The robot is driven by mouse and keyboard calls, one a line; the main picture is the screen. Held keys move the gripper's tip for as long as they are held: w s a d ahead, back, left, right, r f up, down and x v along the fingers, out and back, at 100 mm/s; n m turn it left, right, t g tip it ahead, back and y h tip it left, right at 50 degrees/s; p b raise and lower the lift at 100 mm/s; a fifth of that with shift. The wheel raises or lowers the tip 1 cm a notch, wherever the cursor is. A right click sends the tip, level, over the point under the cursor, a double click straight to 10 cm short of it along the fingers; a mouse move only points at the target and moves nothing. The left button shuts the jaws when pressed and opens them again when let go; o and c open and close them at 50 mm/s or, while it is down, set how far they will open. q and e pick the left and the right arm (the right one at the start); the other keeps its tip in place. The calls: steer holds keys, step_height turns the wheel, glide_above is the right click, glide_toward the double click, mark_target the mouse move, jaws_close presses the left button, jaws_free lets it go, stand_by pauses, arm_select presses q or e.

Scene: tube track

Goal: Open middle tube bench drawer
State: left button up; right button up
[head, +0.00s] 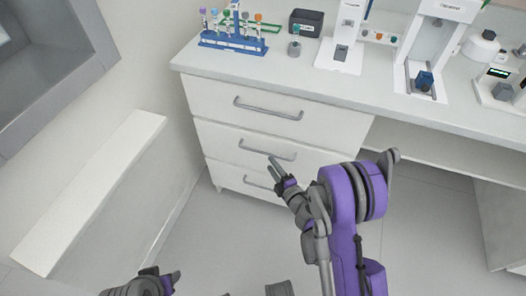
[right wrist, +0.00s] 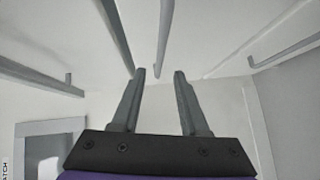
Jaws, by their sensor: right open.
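The middle drawer (head: 218,139) of the white tube bench is shut, with its front level with the drawers above and below. Its grey bar handle (head: 267,151) runs across the front. My right gripper (head: 274,164) is open and empty, with its fingertips just below and in front of this handle in the head view; I cannot tell whether they touch it. In the right wrist view the two fingers (right wrist: 166,74) stand apart, with grey bars beyond them. My left gripper (head: 172,277) is low at the left, partly cut off, and its jaws are unclear.
The top drawer (head: 215,95) and the bottom drawer (head: 228,177) are shut too, each with a bar handle. On the bench top (head: 300,72) stand a blue tube rack (head: 232,43), a dark box (head: 306,22) and white devices. The floor (head: 215,235) before the drawers looks clear.

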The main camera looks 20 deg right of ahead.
steer(key=x, duration=0.8)
steer(key=shift+w+b, duration=0.1)
steer(key=shift+b, duration=0.25)
jaws_close()
stand_by(1.0)
